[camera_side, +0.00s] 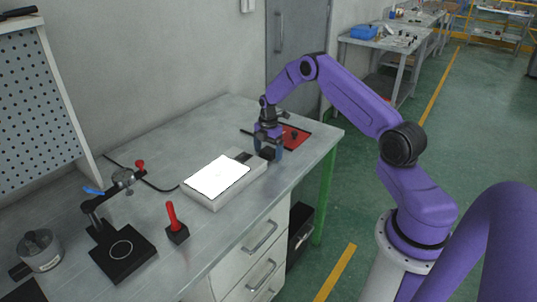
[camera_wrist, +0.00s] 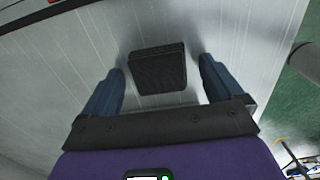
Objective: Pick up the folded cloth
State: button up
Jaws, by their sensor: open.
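The folded cloth (camera_wrist: 158,70) is a small dark, layered square on the grey metal bench, in the middle of the wrist view. My gripper (camera_wrist: 163,66) is open, with one blue finger on each side of the cloth and a visible gap to both. In the side view my gripper (camera_side: 269,148) points down at the bench behind the white-topped box. A dark patch between its fingers there looks like the cloth (camera_side: 267,154), partly hidden by the fingers.
A box with a bright white top (camera_side: 218,177) stands close in front of my gripper. A red-handled tool in a black block (camera_side: 176,228) and a black stand (camera_side: 122,253) are nearer the front left.

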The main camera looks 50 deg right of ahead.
aim_at(268, 150)
jog(key=shift+c, duration=0.3)
jog(key=c, duration=1.1)
jog(key=shift+r, duration=0.1)
jog(key=shift+r, duration=0.45)
notch_tip(268, 150, up, 2)
jog(key=shift+r, duration=0.1)
jog(key=s+a+r, duration=0.2)
jog(key=s+r, duration=0.1)
jog(key=s, duration=0.1)
jog(key=s+a+r, duration=0.1)
jog(key=s+r, duration=0.2)
jog(key=s, duration=0.1)
jog(key=s+a+r, duration=0.2)
jog(key=s+r, duration=0.1)
jog(key=s, duration=0.2)
jog(key=shift+a+r, duration=0.3)
jog(key=shift+r, duration=0.1)
